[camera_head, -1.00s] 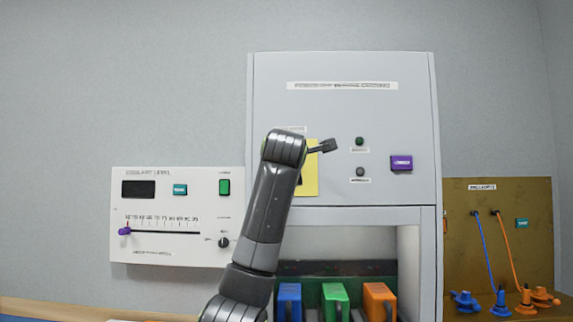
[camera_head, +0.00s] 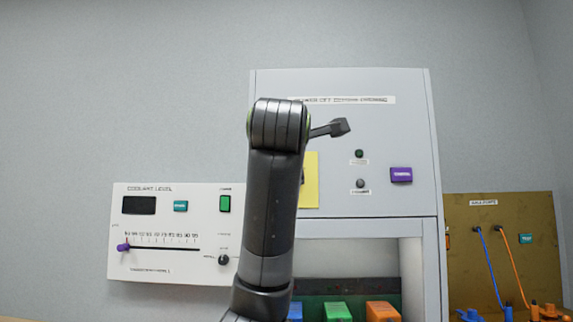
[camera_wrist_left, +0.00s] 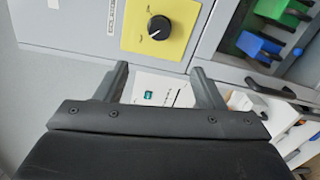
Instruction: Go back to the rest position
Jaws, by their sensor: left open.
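My left arm rises in front of the grey cabinet (camera_head: 385,120) in the head view, with its wrist before the yellow panel (camera_head: 311,182). In the left wrist view my left gripper (camera_wrist_left: 162,85) is open, with nothing between its fingers. Beyond the fingers are the yellow panel (camera_wrist_left: 182,25) with its black knob (camera_wrist_left: 159,27) and the grey cabinet front. A gap appears between the fingers and the panel. In the head view the fingers are mostly hidden by my arm. My right gripper is in neither current view.
A white coolant panel (camera_head: 150,262) with a purple slider (camera_head: 123,247) is on the left wall. Blue, green (camera_head: 337,311) and orange (camera_head: 382,311) blocks sit in the cabinet's lower opening. A brown board (camera_head: 515,245) with blue and orange cables stands right.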

